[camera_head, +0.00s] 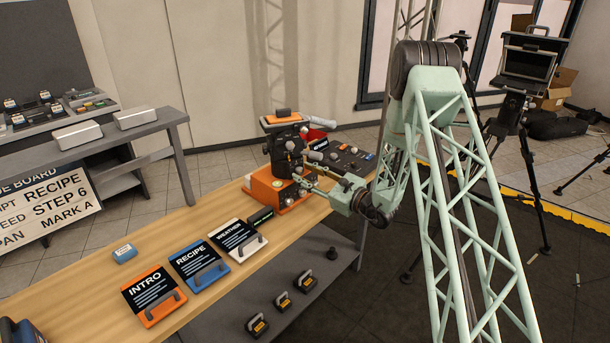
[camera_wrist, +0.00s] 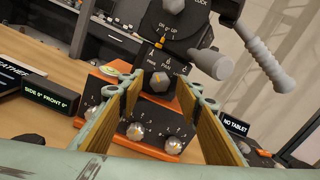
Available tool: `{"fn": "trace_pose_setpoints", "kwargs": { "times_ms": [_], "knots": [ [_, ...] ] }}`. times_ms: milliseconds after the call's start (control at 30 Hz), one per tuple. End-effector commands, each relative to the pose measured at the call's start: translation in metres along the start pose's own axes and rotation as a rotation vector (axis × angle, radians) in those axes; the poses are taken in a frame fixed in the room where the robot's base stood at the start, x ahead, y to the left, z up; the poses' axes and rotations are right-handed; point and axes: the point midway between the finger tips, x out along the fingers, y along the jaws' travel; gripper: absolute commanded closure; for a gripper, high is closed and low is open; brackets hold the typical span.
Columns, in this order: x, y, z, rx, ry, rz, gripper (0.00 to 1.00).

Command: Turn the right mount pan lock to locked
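The camera mount (camera_head: 287,143) is a black head on an orange base (camera_head: 264,188) at the far end of the wooden table. My gripper (camera_wrist: 161,84) is open, with one finger on each side of the small knob in this view. I cannot tell whether either finger touches it.
A grey handle (camera_wrist: 268,64) sticks out at the right of the mount. Silver dials (camera_wrist: 136,131) sit on the base below. A "SIDE 0° FRONT 0°" display (camera_wrist: 52,95) and a "NO TABLET" display (camera_wrist: 235,125) flank it. The INTRO (camera_head: 153,294), RECIPE (camera_head: 199,262) and WEATHER (camera_head: 238,240) boards lie nearer.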

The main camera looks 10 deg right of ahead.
Motion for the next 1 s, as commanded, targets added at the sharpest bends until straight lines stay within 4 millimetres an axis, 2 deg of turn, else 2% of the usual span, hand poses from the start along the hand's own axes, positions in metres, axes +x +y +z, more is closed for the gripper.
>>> {"fn": "trace_pose_setpoints", "kwargs": {
  "times_ms": [267,533,1000],
  "knots": [
    [0.0005,0.0002,-0.0001,0.0,0.0,0.0,0.68],
    [0.0004,0.0002,-0.0001,0.001,0.0,0.0,0.92],
    [0.0004,0.0002,0.0002,0.06,0.0,0.0,0.92]
  ]
}}
